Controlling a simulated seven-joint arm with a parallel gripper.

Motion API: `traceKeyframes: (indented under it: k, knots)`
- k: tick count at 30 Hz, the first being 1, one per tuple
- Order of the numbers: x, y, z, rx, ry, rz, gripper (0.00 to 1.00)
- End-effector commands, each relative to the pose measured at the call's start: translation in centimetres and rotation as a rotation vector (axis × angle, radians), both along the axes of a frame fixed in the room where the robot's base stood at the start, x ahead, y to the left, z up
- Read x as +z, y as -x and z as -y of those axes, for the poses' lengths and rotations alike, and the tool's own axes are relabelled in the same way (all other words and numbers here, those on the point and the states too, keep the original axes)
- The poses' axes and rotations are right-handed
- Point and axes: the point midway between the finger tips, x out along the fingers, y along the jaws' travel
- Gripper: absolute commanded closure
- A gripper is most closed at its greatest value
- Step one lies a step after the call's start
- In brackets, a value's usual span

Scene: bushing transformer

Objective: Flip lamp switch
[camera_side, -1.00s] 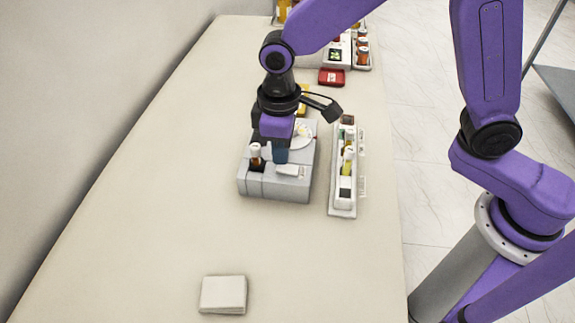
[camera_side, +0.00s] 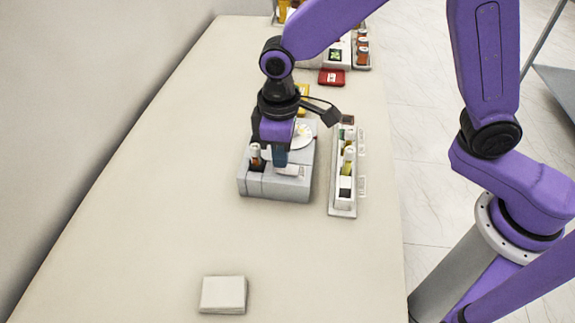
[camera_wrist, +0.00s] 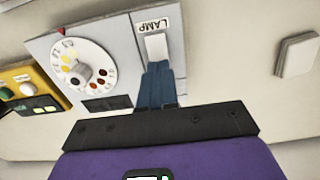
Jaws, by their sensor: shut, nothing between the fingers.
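The lamp switch (camera_wrist: 156,46) is a white rocker under a "LAMP" label (camera_wrist: 153,24) on a grey device (camera_wrist: 118,36). My gripper (camera_wrist: 157,66) is shut and empty, its blue fingertips at the lower end of the switch in the wrist view. They look touching or very near it; I cannot tell which. In the side view the grey device (camera_side: 275,188) stands on the table with my gripper (camera_side: 280,165) pointing down over its front part. The fingers hide part of the switch there.
The device has a round white dial (camera_wrist: 82,66) with coloured spots. A yellow box (camera_wrist: 28,98) is beside it. A white rack of bottles (camera_side: 343,195) stands to its right. A white pad stack (camera_side: 223,294) lies on the table in front; the table between is clear.

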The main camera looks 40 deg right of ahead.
Motion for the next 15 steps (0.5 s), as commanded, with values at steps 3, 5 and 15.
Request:
traceKeyframes:
  k: [3,5,15]
  knots:
    - [-0.18,0.01,0.01,0.000,0.001,-0.001,1.00]
    - [-0.26,0.02,0.02,0.000,0.001,-0.001,1.00]
    - [-0.71,0.02,0.02,0.000,0.001,-0.001,1.00]
